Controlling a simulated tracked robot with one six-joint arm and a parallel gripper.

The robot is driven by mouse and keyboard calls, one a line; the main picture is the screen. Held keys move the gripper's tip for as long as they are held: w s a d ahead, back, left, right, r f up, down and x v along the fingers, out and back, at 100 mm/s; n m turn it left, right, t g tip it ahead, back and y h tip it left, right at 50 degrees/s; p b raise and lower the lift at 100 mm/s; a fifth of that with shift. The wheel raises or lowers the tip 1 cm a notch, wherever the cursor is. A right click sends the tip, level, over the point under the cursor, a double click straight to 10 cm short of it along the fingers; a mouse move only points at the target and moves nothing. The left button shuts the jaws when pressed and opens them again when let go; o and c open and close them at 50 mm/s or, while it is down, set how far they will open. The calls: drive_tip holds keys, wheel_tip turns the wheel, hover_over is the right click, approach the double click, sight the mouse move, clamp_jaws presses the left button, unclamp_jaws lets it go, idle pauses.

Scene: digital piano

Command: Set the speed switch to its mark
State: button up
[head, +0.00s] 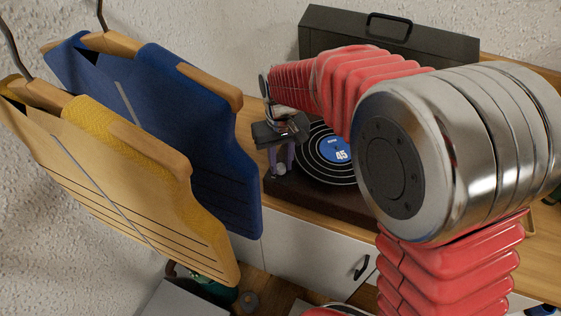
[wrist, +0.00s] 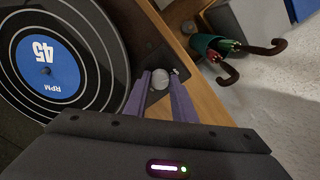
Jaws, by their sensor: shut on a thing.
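The turntable (head: 268,187) is a dark brown box with a black record (head: 312,170) on it, and the record's blue label reads 45. In the wrist view the label (wrist: 48,66) reads 45 RPM. The speed switch, a small round grey knob (wrist: 160,79), sits at the turntable's corner beside the record; it also shows in the head view (head: 280,169). My gripper's purple fingers (wrist: 160,86) are shut on the knob, one on each side. A small pale bit (wrist: 175,71) shows beside the knob; I cannot tell whether it is the mark. The switch's setting is unclear.
A black case (head: 385,45) with a handle stands behind the turntable on the wooden cabinet top. Blue (head: 165,115) and yellow (head: 110,170) garments hang at the left, near my gripper. Umbrellas (wrist: 225,50) stand beyond the cabinet edge.

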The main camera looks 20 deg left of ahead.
sight(281, 165)
drive_tip(key=shift+n, duration=0.4)
drive_tip(key=o, duration=1.1)
drive_tip(key=shift+c, duration=0.2)
wheel_tip(281, 165, up, 14)
drive_tip(key=shift+f, duration=0.15)
drive_tip(key=shift+w, duration=0.1)
